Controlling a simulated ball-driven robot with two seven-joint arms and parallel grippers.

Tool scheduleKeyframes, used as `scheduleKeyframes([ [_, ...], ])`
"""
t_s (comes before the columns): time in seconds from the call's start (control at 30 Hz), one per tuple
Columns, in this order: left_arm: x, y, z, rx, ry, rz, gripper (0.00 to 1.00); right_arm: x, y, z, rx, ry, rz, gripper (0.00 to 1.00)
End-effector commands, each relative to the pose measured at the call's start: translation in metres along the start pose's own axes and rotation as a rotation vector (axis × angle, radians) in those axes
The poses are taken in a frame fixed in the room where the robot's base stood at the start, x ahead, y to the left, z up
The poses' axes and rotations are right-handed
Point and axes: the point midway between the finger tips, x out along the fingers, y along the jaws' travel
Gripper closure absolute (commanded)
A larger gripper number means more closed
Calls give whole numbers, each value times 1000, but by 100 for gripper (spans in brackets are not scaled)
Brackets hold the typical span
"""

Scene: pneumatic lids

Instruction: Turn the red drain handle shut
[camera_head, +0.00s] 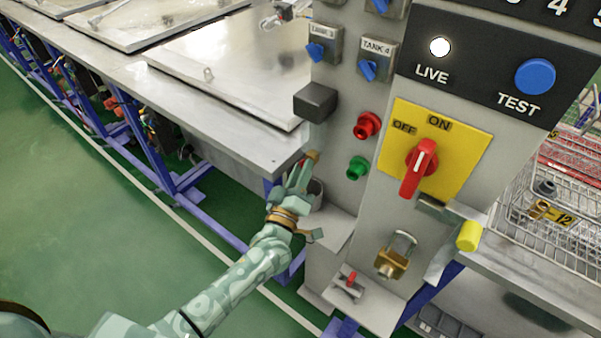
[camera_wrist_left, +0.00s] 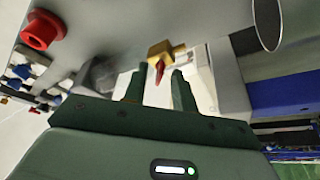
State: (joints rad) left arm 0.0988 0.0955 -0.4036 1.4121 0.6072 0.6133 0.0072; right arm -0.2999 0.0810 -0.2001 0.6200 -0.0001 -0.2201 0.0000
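The red drain handle (camera_wrist_left: 160,73) shows in the left wrist view as a small red lever on a brass valve (camera_wrist_left: 165,52). In the head view a brass-coloured bit (camera_head: 313,155) shows at my left gripper's tip, and the red handle cannot be made out there. My left gripper (camera_head: 302,172) reaches up beside the grey panel's left side. In the left wrist view its two fingers (camera_wrist_left: 158,84) are apart, with the handle showing in the gap between their tips. I cannot tell whether the fingers touch it. My right gripper is not in view.
The control panel carries a red rotary switch (camera_head: 419,168) on a yellow plate, a red button (camera_head: 367,125) and a green button (camera_head: 358,168). A dark grey block (camera_head: 315,102) juts out above my left gripper. A small red-topped fitting (camera_head: 351,280) sits on a low ledge.

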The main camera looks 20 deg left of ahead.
Motion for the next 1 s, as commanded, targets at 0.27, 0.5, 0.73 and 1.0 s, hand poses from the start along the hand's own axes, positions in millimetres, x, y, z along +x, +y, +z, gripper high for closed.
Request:
scheduleKeyframes([
  [0.27, -32, 0, 0, -1, -2, -2, 73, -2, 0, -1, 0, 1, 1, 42],
  [0.5, -98, -1, 1, 0, -4, -3, 73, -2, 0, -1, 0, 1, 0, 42],
  [0.73, -147, -1, 1, 0, -3, -2, 73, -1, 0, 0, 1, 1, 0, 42],
  [1.0, -164, 0, 0, 0, -1, 0, 73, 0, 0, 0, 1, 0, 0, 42],
])
